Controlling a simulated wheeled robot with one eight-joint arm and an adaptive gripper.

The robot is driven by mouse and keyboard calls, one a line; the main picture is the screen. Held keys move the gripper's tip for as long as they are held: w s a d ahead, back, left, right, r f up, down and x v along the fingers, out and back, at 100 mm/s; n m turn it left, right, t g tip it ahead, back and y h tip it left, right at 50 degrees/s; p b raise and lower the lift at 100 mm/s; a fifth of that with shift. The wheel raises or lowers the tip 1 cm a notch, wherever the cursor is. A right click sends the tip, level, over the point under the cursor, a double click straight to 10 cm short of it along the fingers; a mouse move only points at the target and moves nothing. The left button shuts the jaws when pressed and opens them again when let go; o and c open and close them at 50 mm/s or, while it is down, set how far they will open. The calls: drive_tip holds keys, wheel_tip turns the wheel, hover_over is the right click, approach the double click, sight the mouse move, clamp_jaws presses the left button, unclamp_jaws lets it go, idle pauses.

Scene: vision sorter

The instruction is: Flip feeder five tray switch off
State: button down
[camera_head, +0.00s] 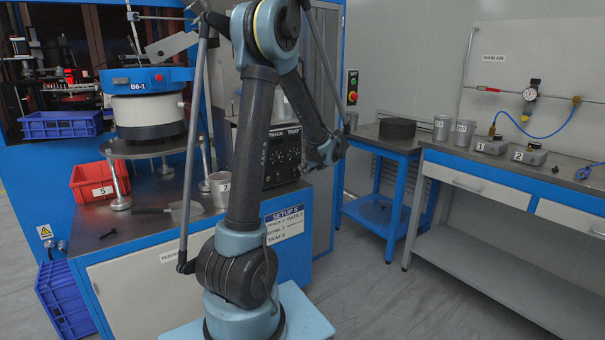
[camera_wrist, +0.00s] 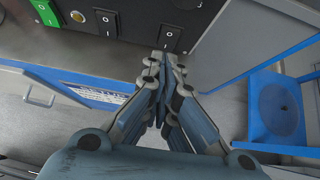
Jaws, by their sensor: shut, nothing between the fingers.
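The feeder control box (camera_head: 282,163) is a dark panel with TRACK and TRAY lettering, on the blue-framed bench and partly behind my arm. In the wrist view its lower edge shows a green rocker switch (camera_wrist: 43,11), a middle black rocker (camera_wrist: 107,22) and a right black rocker (camera_wrist: 171,38). The black rockers carry 0 and 1 marks. No TRAY label is readable in the wrist view, and I cannot tell which way the rockers sit. My gripper (camera_wrist: 164,60) is shut and empty, its tips just below the right rocker; contact cannot be told.
A SETUP 5 card (camera_head: 284,223) is on the bench front. A grey cup (camera_head: 220,189) and a red bin (camera_head: 98,181) stand left of the box. A blue side table (camera_head: 386,139) stands to the right, with open floor before it.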

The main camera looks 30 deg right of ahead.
drive_tip(key=w+r+v, duration=0.1)
drive_tip(key=v, duration=0.7)
drive_tip(key=shift+r, duration=0.25)
drive_tip(key=shift+s, duration=0.1)
drive_tip(key=s+a+n+g+y, duration=0.15)
drive_tip(key=a+n, duration=0.65)
drive_tip(key=a, duration=0.8)
drive_tip(key=a+n+g+y, duration=0.1)
drive_tip(key=a+n+g, duration=0.2)
drive_tip(key=a+n, duration=0.9)
drive_tip(key=s+a+f+n+g+h, duration=0.1)
drive_tip(key=s+a+f+n, duration=0.4)
drive_tip(key=s+a+n, duration=0.2)
drive_tip(key=s+a+f+n+g+h, duration=0.2)
drive_tip(key=s+a+f+n, duration=0.4)
drive_tip(key=s+a, duration=0.5)
drive_tip(key=s+n, duration=0.1)
drive_tip(key=n, duration=0.1)
drive_tip(key=shift+s+a+n, duration=0.3)
drive_tip(key=shift+s+a, duration=0.05)
drive_tip(key=shift+s, duration=0.05)
